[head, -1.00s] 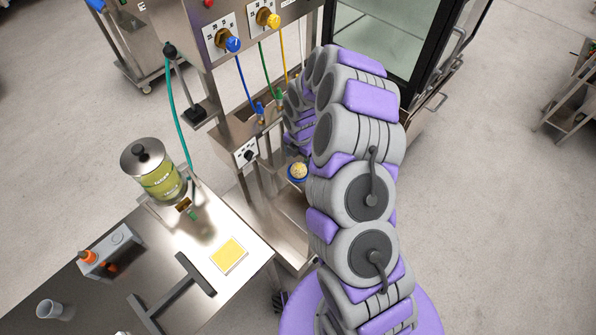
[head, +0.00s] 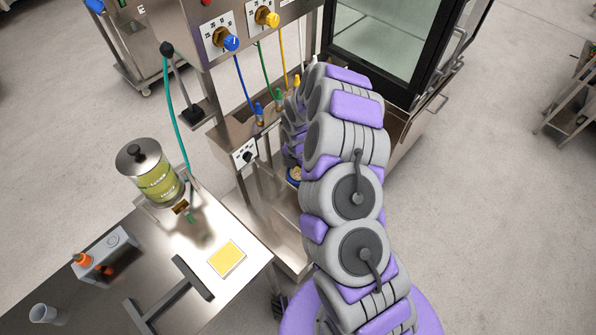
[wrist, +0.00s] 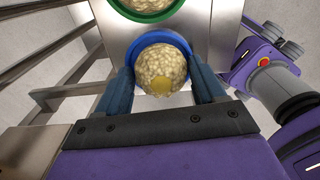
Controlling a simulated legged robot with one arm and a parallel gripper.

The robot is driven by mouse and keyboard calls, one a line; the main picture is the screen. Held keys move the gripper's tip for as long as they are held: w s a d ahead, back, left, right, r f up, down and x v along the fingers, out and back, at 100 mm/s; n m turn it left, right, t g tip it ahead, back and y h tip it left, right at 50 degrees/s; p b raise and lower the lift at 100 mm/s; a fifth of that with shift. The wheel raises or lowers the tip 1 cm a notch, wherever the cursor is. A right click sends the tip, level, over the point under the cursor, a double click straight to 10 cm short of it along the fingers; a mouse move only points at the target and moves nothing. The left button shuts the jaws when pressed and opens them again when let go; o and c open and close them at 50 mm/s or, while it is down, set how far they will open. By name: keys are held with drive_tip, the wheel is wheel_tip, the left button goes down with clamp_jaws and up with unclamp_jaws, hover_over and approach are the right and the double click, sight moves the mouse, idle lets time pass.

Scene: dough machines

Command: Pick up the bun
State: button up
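In the head view the bun (head: 296,174) shows only partly beside my arm. My gripper (wrist: 160,82) has its two blue-grey fingers on the left and right of the bun, with narrow gaps visible, and looks open. Whether either fingertip touches the bun is hard to tell. In the head view my gripper is hidden by my arm.
A green ring (wrist: 150,12) with another grainy ball lies just beyond the blue one. Metal rails (wrist: 45,45) run on the left. In the head view a steel table (head: 185,290) with a lidded jar (head: 155,178) stands left, and a glass-doored cabinet (head: 385,35) behind.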

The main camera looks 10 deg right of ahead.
drive_tip(key=c, duration=0.8)
drive_tip(key=shift+r, duration=0.1)
